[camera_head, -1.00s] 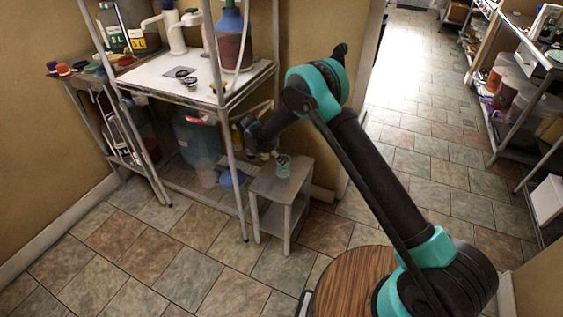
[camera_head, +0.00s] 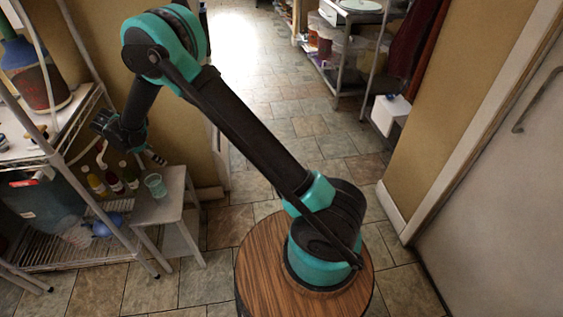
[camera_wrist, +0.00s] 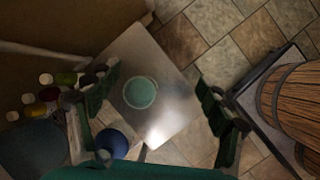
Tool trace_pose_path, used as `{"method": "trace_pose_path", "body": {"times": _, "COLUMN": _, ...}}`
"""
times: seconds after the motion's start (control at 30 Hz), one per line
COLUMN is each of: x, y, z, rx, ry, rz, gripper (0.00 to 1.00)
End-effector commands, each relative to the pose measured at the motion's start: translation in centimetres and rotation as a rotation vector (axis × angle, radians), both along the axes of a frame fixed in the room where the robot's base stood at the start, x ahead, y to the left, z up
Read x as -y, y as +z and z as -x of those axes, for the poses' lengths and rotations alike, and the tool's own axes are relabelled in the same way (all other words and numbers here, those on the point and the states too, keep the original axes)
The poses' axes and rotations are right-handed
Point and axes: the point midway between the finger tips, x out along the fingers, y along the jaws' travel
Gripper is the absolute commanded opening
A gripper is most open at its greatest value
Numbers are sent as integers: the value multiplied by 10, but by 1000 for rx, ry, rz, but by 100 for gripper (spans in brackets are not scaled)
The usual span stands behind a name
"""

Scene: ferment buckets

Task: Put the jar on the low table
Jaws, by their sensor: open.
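The jar (camera_head: 155,186) is a small green, see-through vessel standing upright on the low table (camera_head: 172,206), a small grey stool-like stand beside the wire rack. In the wrist view the jar (camera_wrist: 140,92) shows from above as a round green shape on the pale tabletop (camera_wrist: 170,118). My gripper (camera_head: 150,158) is above the jar in the head view. In the wrist view its two fingers (camera_wrist: 157,98) are spread wide, with the jar seen between them, nearer the left finger. Nothing is held. The height gap to the jar is hard to judge.
The wire rack (camera_head: 90,252) stands left of the low table, with several bottles (camera_head: 113,180) and a blue item (camera_head: 106,224) on its lower shelf. A wall is behind. Tiled floor (camera_head: 225,228) is free to the right. A shelf unit (camera_head: 345,50) stands farther back.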

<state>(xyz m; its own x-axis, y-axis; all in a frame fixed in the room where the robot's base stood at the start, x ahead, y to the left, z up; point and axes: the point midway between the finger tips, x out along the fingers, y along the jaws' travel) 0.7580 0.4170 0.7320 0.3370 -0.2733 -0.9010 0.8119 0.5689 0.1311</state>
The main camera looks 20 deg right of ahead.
Motion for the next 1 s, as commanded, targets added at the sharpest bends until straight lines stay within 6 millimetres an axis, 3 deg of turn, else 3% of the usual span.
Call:
{"method": "trace_pose_path", "body": {"times": 0.03, "x": 31, "y": 17, "z": -5, "rx": 9, "ry": -79, "rz": -37, "gripper": 79}}
{"method": "trace_pose_path", "body": {"times": 0.23, "x": 132, "y": 66, "z": -3, "rx": 49, "ry": -389, "rz": -191, "gripper": 79}}
{"method": "trace_pose_path", "body": {"times": 0.47, "x": 243, "y": 106, "z": 29, "rx": 101, "ry": -751, "rz": -361, "gripper": 79}}
{"method": "trace_pose_path", "body": {"times": 0.7, "x": 340, "y": 127, "z": 91, "rx": 162, "ry": -1137, "rz": -536, "gripper": 79}}
{"method": "trace_pose_path", "body": {"times": 1.0, "x": 425, "y": 122, "z": 192, "rx": 244, "ry": -1624, "rz": -754, "gripper": 79}}
